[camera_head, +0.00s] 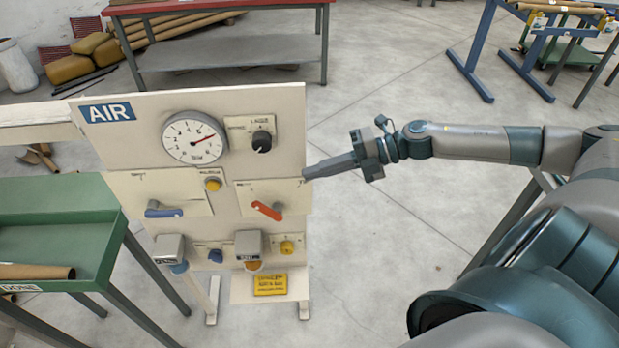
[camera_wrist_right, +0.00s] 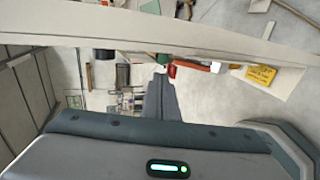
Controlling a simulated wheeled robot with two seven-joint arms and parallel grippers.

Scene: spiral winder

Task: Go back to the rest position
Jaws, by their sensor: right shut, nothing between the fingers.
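My right gripper (camera_head: 308,173) reaches in from the right in the head view. Its shut, empty fingers point left, with the tips at the right edge of the white AIR panel (camera_head: 226,116). I cannot tell whether the tips touch the panel. In the right wrist view the shut fingers (camera_wrist_right: 161,98) point up toward the panel's pale edge (camera_wrist_right: 200,65). The red-handled lever (camera_head: 267,210) is on the panel, left of and below the fingertips; a red and white handle also shows in the wrist view (camera_wrist_right: 190,66). My left gripper is not in view.
The panel carries a gauge (camera_head: 195,137), a black knob (camera_head: 262,141) and a blue lever (camera_head: 164,211). A green table (camera_head: 60,200) with a brown tube (camera_head: 36,271) stands at left. A red-edged bench (camera_head: 230,50) is behind. The floor right of the panel is clear below my arm.

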